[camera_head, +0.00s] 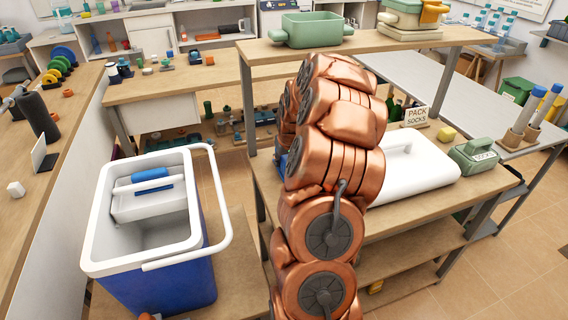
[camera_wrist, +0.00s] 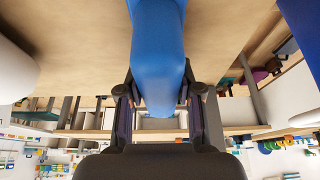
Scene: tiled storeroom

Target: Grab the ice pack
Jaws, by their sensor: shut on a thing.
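The ice pack, a smooth blue block with a rounded end, shows in the wrist view (camera_wrist: 157,45). My gripper (camera_wrist: 159,88) is shut on it, one dark finger on each side. The far end of the pack runs out of the top of that view. In the head view my copper-coloured arm hides the gripper and nearly all of the pack. Only a small blue patch (camera_head: 283,162) shows at the arm's left edge, and I cannot tell for sure that it is the pack.
A blue and white cooler (camera_head: 168,268) stands open at left, its handle at the right side; a white tray with a blue bar is inside. A shelf with a green bin (camera_head: 311,31) rises behind.

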